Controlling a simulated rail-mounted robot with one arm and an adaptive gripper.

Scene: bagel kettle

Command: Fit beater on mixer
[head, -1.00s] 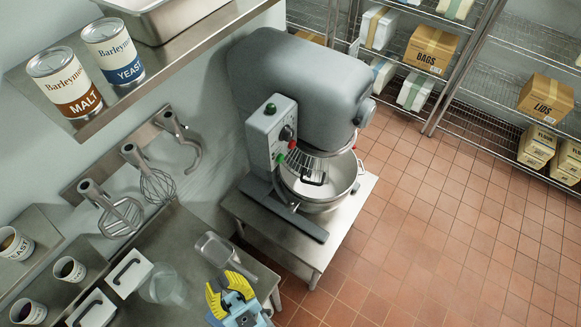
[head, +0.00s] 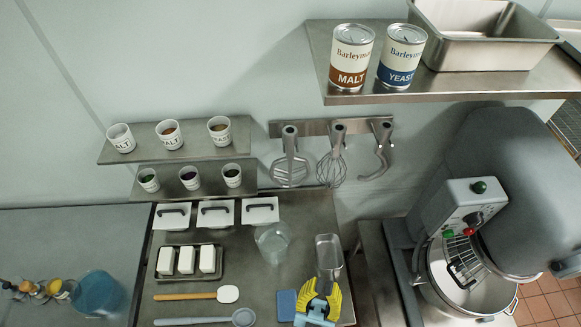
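The flat beater (head: 290,165), a grey open-framed paddle, hangs at the left end of the wall rack (head: 310,128). The grey stand mixer (head: 500,170) stands at the right, with its steel bowl (head: 438,268) under the head and a wire guard at the bowl's front. The mixer's attachment shaft is hidden. My gripper (head: 322,289), with yellow fingers, is at the bottom edge over the steel counter, well below the rack. Its fingers are spread apart, with nothing visible held between them.
A whisk (head: 331,165) and a dough hook (head: 382,152) hang beside the beater. A metal scoop (head: 328,255) and clear jug (head: 272,242) stand near my gripper. A shelf (head: 450,88) with cans and a pan overhangs the rack's right side. Small cups line the left shelves (head: 190,150).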

